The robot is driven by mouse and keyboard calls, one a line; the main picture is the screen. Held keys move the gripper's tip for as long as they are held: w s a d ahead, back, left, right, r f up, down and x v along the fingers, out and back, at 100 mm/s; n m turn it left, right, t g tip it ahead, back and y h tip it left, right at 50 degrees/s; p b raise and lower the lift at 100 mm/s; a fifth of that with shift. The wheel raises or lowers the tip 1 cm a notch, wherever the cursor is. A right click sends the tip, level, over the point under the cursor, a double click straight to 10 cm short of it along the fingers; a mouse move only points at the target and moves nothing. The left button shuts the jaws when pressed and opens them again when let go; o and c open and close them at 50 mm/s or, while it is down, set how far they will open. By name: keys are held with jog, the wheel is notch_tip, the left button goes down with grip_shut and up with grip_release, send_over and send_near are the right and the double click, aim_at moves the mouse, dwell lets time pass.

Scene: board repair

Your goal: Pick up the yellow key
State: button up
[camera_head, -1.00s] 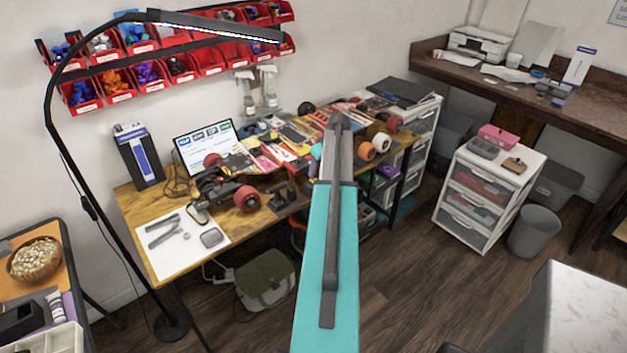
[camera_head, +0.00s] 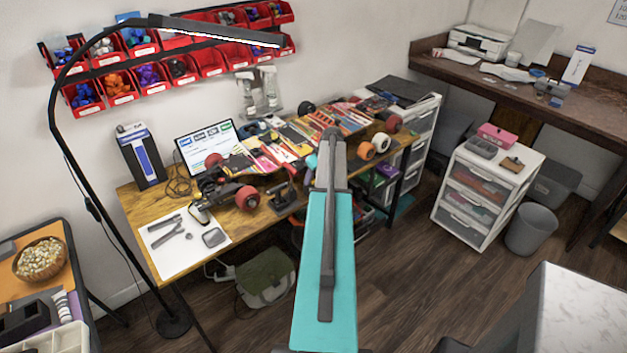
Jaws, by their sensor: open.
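I cannot make out a yellow key in this view. The wooden workbench (camera_head: 165,209) against the wall carries skateboards, wheels and tools, too small and crowded to tell a key among them. My arm reaches up the middle of the picture and covers part of the bench's right side. A small teal piece shows just left of the arm's far end. My gripper itself does not show; it may be hidden behind the arm.
A white mat (camera_head: 180,256) with tools lies at the bench's left front. A black lamp (camera_head: 52,125) stands at left. A drawer cabinet (camera_head: 468,238), a grey bin (camera_head: 531,229) and a marble-topped table (camera_head: 585,310) are at right. Bare floor (camera_head: 405,280) lies between.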

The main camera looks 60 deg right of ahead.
grip_shut()
dwell(0.3)
jog(key=shift+r, duration=0.15)
jog(key=shift+r+b, duration=0.85)
jog(key=shift+r, duration=0.25)
jog(key=s+a+r+b, duration=0.1)
jog(key=s+a+b, duration=0.1)
jog(key=s+a, duration=0.2)
jog(key=s+a+r+b, duration=0.1)
jog(key=s+a+b, duration=0.2)
jog(key=s, duration=0.6)
jog(key=shift+s+a+r, duration=0.15)
jog(key=shift+a+r, duration=0.1)
jog(key=shift+a, duration=0.65)
jog(key=shift+r, duration=0.6)
